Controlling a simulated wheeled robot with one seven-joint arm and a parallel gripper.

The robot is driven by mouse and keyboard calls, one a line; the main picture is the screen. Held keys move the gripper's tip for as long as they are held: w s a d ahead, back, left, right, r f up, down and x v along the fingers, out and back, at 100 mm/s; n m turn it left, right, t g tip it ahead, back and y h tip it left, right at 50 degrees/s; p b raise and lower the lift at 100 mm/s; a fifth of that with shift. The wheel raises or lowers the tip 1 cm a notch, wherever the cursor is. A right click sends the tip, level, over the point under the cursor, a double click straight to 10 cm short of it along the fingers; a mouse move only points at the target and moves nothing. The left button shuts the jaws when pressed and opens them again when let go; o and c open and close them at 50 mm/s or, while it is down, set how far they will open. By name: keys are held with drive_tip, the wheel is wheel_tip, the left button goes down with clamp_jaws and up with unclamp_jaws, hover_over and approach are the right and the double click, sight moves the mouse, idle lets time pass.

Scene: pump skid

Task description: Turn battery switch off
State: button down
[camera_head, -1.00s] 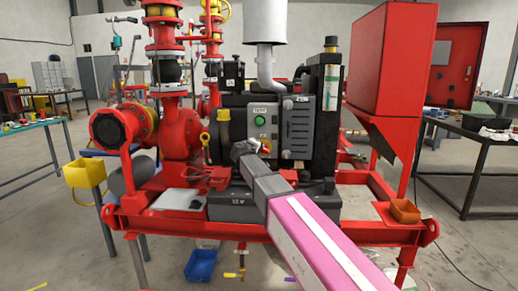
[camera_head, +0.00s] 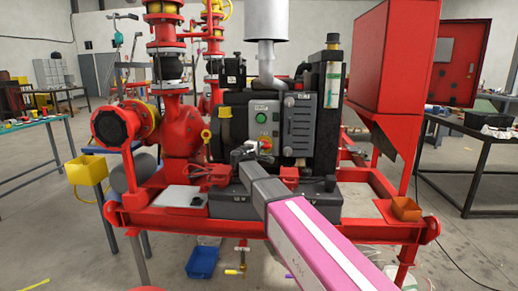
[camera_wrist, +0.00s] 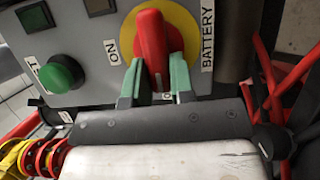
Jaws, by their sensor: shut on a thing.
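The battery switch is a red handle (camera_wrist: 152,42) on a round yellow plate (camera_wrist: 186,22), seen in the wrist view on a grey control panel (camera_wrist: 75,15). The labels "ON" and "BATTERY" stand beside it. My gripper (camera_wrist: 153,72) has its green fingers shut on the lower part of the red handle, one on each side. The handle points roughly up and down in the wrist view. A label below it is mostly hidden by the fingers. In the head view, my gripper (camera_head: 247,153) is at the panel's lower part and covers part of the switch.
A green button (camera_wrist: 62,73) sits left of the switch, with dark square indicators above it. Red cables or pipes (camera_wrist: 285,100) run at the right. Red and yellow fittings (camera_wrist: 40,158) are at lower left. A black engine block (camera_head: 327,110) stands right of the panel.

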drive_tip(key=c, duration=1)
unclamp_jaws()
drive_tip(key=v, duration=1.1)
drive_tip(key=shift+f, duration=0.1)
